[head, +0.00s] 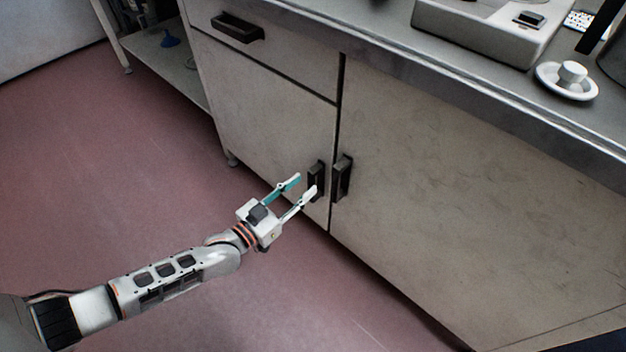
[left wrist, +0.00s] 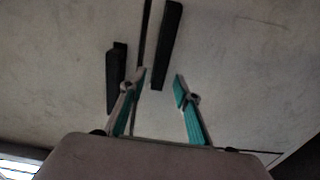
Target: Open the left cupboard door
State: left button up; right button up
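The left cupboard door (head: 270,128) is shut, flush beside the right door. Its dark upright handle (head: 317,181) is near the gap between the doors. My left gripper (head: 305,186) is open and empty, its teal and white fingers pointing at this handle. In the head view one fingertip overlaps the handle's lower part; I cannot tell whether they touch. In the left wrist view the open fingers (left wrist: 160,78) show with two dark handles ahead. The larger-looking handle (left wrist: 167,45) reaches between the fingertips; I cannot surely tell which door it belongs to. My right gripper is not in view.
The right door (head: 460,200) has its own handle (head: 342,178) close by. A drawer (head: 285,62) with a dark pull is above the left door. The countertop holds a grey device (head: 480,30) and a white dish (head: 567,82). Red floor (head: 120,180) is clear at left.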

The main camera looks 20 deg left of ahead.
aim_at(310, 181)
pick_arm(q)
jog(key=x, duration=0.2)
jog(key=b+x, duration=0.1)
jog(key=shift+w+d+f, duration=0.1)
jog(key=shift+w+f, duration=0.1)
jog(key=shift+f, duration=0.05)
jog(key=shift+w+d+r, duration=0.15)
jog(key=shift+w+d, duration=0.05)
jog(key=shift+w, duration=0.3)
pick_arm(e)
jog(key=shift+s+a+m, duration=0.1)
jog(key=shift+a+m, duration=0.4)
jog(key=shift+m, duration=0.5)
pick_arm(q)
grip_shut()
